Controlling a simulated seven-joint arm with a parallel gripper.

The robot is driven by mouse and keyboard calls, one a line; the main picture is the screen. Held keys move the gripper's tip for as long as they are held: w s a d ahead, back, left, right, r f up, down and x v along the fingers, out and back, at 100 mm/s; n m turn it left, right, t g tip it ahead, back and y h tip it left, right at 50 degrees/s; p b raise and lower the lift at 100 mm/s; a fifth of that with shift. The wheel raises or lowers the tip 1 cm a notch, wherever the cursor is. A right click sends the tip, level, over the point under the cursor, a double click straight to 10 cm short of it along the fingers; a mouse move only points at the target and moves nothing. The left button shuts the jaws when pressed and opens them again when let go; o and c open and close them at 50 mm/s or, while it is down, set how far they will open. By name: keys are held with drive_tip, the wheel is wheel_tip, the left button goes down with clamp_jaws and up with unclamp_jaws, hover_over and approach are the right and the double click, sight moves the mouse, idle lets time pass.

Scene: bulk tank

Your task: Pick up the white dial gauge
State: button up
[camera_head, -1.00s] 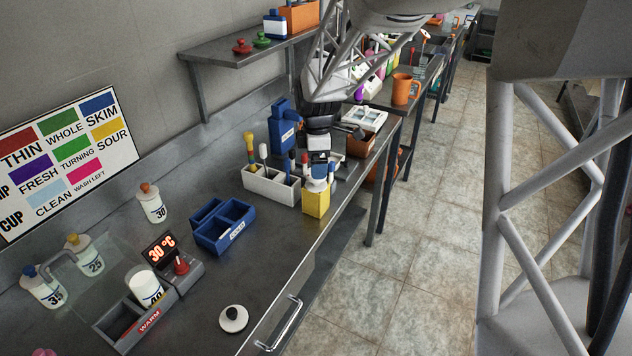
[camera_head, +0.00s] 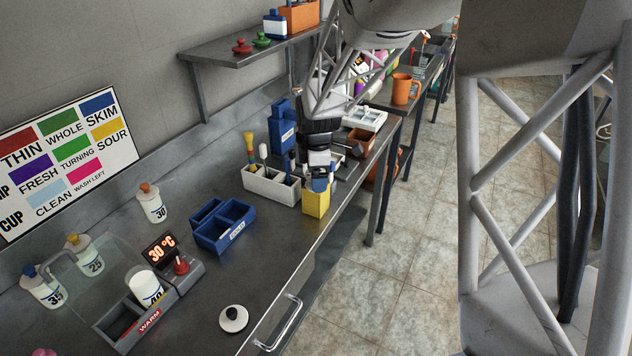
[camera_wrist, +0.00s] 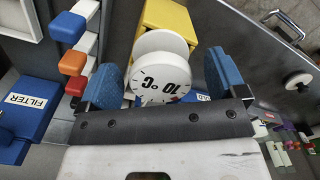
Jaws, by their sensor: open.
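The white dial gauge (camera_wrist: 160,42) shows in the wrist view as a spool-like white body with a round face marked "10 °C". It stands against the yellow box (camera_wrist: 168,18); whether it sits in or on that box I cannot tell. My gripper (camera_wrist: 163,80) is open, with one blue fingertip on each side of the gauge, and clear gaps seem to show. In the head view my gripper (camera_head: 319,180) is over the yellow box (camera_head: 316,203) near the bench's front edge, and hides the gauge.
A white rack (camera_head: 270,188) with upright tools stands just left of the yellow box. A blue divided tray (camera_head: 225,228) and a warmer with a 30 °C display (camera_head: 160,250) are farther left. A round white piece with a dark knob (camera_head: 233,319) lies near the front edge.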

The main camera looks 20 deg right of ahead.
drive_tip(key=shift+c, duration=0.4)
drive_tip(key=c, duration=0.9)
drive_tip(key=shift+r, duration=0.2)
drive_tip(key=shift+c, duration=0.2)
wheel_tip(320, 180, up, 10)
drive_tip(key=shift+f, duration=0.15)
